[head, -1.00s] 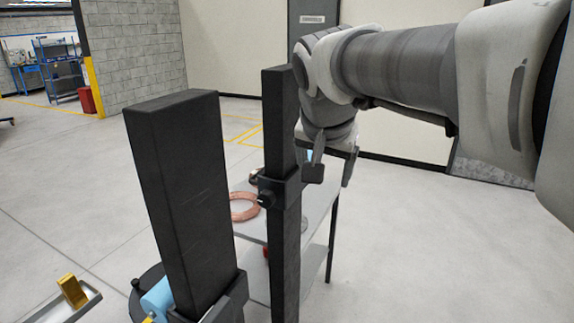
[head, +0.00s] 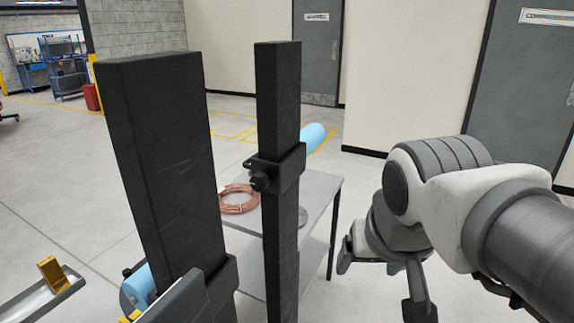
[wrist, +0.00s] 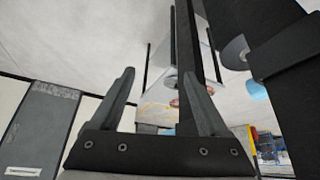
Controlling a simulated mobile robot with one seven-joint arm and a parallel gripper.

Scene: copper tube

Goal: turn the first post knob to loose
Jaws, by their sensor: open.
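A thin black post (head: 278,100) stands in the middle of the head view. A dark collar (head: 289,170) sits on it, with a small round black knob (head: 260,182) on its left side. A wider black post (head: 155,170) stands closer, at the left, with a collar (head: 223,288) low on it. I cannot tell which post is the first, nor read the knob's setting. My gripper (head: 381,286) is to the right of the thin post, apart from it and lower than the knob. In the wrist view its fingers (wrist: 158,73) are apart with nothing between them.
A grey table (head: 322,187) behind the thin post bears a copper coil (head: 238,199). A light blue cylinder (head: 312,137) shows behind the post. Floor right of the table is clear.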

